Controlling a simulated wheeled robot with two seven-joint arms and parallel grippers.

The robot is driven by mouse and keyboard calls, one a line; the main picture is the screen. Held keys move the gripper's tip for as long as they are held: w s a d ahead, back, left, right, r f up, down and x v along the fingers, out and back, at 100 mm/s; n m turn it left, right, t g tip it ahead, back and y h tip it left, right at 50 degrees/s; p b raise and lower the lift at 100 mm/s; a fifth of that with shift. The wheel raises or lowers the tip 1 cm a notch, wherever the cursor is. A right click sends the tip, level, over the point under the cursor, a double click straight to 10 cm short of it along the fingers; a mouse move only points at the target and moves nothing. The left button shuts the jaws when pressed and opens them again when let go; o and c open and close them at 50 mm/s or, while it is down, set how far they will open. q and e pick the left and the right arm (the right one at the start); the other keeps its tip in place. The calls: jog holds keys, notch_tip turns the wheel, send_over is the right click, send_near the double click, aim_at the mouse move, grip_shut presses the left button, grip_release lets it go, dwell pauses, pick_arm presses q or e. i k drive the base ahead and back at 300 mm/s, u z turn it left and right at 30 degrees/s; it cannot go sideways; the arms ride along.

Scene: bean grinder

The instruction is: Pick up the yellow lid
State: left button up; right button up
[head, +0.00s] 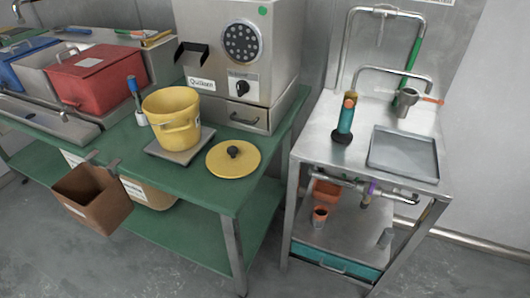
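The yellow lid (222,163) is a round disc with a black knob (234,151) on top. It lies flat on the green table (200,189) near its front edge, knob up. The open yellow pot (173,118) stands upright to the left of the lid on a grey square plate (155,151), apart from the lid. Neither of my grippers shows in the head view.
The grey grinder machine (216,91) stands behind the lid. A blue-handled brush (134,88) is beside the pot. A brown box (80,208) hangs at the table's front edge. A gap separates the table from the steel stand (315,148) at right.

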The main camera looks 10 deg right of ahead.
aim_at(234, 158)
jog(key=z, duration=0.05)
jog(key=i, duration=1.05)
